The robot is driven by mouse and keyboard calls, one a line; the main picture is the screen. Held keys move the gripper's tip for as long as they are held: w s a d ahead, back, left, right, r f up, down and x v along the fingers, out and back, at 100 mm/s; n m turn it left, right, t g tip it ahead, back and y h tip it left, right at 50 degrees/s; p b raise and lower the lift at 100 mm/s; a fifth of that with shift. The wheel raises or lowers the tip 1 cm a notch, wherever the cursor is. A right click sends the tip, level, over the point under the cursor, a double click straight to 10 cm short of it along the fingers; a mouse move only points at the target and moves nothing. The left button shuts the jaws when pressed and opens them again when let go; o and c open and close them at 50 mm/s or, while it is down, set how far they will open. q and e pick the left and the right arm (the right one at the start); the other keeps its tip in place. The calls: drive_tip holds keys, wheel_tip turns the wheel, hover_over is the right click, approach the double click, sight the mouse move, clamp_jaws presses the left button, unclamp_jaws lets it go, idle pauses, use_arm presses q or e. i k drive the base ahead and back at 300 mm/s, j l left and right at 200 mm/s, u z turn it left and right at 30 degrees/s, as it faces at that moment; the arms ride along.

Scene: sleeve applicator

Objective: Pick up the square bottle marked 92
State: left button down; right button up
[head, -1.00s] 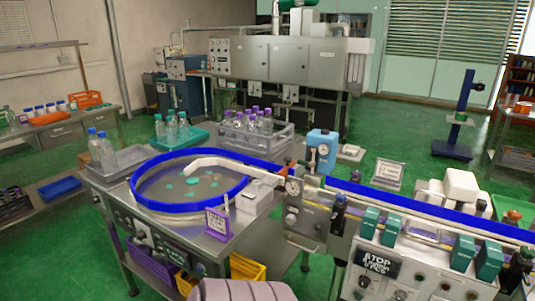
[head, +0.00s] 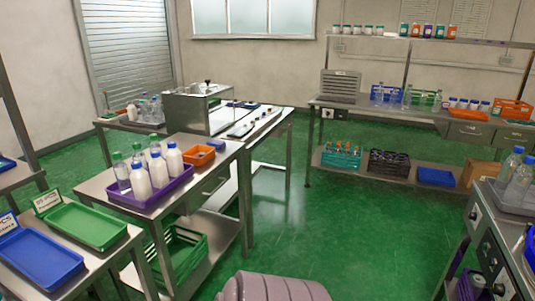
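No number 92 can be read on any bottle, so I cannot tell which one is the square bottle. White and clear bottles with green and blue caps (head: 158,170) stand in a purple tray (head: 150,203) on a steel table at left. Clear blue-capped bottles (head: 519,182) stand in a grey tray at the right edge. More clear bottles (head: 148,108) stand on the table behind at left, and others (head: 407,97) on the back bench. Neither of my grippers is in view.
Green (head: 85,225) and blue (head: 42,262) empty trays lie on the table at near left. An orange bin (head: 198,155) sits beside the purple tray. The back bench (head: 400,115) holds crates and small jars. Green floor (head: 310,230) is open in the middle.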

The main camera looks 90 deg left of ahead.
sight(173, 156)
drive_tip(key=u, duration=3.45)
drive_tip(key=i+l+u, duration=0.1)
drive_tip(key=i+l, duration=0.25)
drive_tip(key=i, duration=0.05)
